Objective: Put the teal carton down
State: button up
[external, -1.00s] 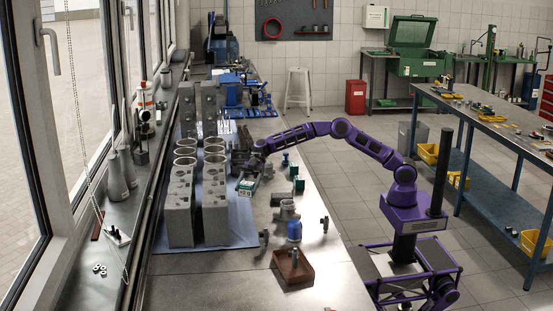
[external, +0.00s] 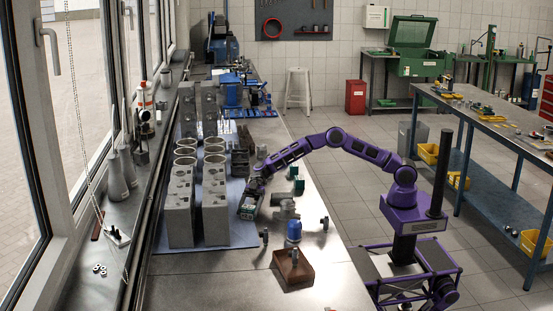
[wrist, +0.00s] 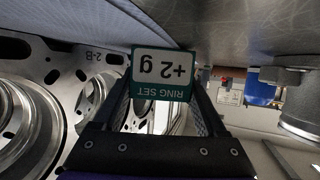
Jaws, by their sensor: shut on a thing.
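The teal carton (external: 246,212) has a white label reading "RING SET +2 g". In the external view it is at the right edge of the grey engine blocks, low by the bench. My gripper (external: 251,203) is shut on it, with the arm reaching in from the right. In the wrist view the carton (wrist: 163,73) sits between the fingertips, its label upside down. I cannot tell whether its underside touches the bench surface.
Grey engine blocks (external: 180,208) stand on a blue mat (external: 240,242) just left of the carton. A grey fitting (external: 286,210), a blue-capped part (external: 293,232) and a brown box (external: 292,272) stand to the right. The bench's front area (external: 205,280) is clear.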

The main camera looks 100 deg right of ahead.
jog(key=shift+s+f+b, duration=0.1)
jog(key=shift+f+b, duration=0.5)
jog(key=shift+b, duration=0.4)
jog(key=shift+f, duration=0.2)
jog(key=o, duration=1.3)
jog(key=shift+s+f, duration=0.1)
jog(key=shift+r+p, duration=0.7)
jog(key=shift+p, duration=0.35)
jog(key=v, duration=1.2)
jog(key=shift+r, duration=0.2)
